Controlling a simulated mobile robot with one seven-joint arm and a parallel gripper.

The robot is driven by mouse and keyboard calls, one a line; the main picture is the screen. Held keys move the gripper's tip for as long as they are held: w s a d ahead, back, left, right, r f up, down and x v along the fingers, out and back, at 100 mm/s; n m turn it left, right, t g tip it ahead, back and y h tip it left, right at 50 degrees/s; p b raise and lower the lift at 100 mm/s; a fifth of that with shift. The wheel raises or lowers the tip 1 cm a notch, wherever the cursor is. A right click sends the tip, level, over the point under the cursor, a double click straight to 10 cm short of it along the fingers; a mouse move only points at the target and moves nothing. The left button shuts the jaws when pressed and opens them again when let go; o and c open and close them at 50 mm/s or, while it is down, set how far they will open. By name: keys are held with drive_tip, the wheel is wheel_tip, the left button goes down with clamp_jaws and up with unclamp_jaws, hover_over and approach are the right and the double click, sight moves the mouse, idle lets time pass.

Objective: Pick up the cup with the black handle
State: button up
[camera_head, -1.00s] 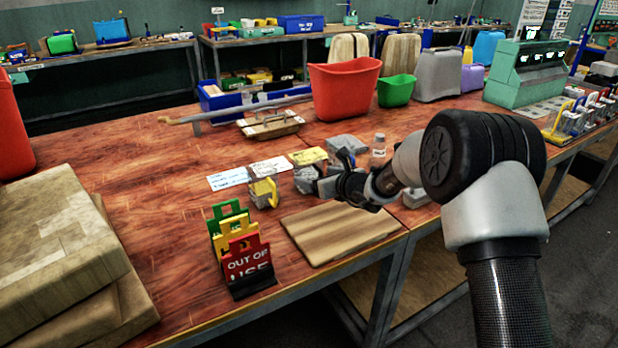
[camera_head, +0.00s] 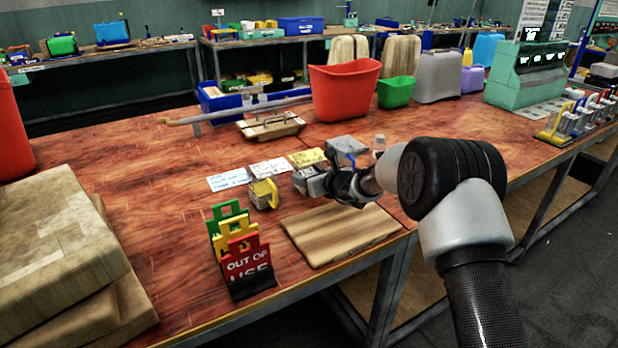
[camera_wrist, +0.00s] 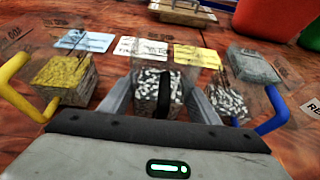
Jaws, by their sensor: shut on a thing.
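The cup with the black handle (camera_wrist: 158,92) is a clear cup filled with grey and white bits. It shows in the wrist view between the two fingers of my gripper (camera_wrist: 157,98), its black handle upright and facing the camera. My gripper is shut on it. In the head view my gripper (camera_head: 333,182) is at the row of cups behind the wooden board, and it partly hides this cup. I cannot tell whether the cup touches the table.
A yellow-handled cup (camera_wrist: 66,76) stands on the left, and a blue-handled cup (camera_wrist: 236,92) close on the right. Paper labels (camera_head: 270,167) lie behind. A wooden board (camera_head: 340,232) and an OUT OF USE sign stand (camera_head: 248,268) are in front.

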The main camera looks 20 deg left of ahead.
drive_tip(key=shift+r, duration=0.2)
wheel_tip(320, 180, up, 10)
drive_tip(key=p, duration=0.2)
drive_tip(key=shift+f+p, duration=0.15)
drive_tip(key=shift+p, duration=0.25)
idle(0.4)
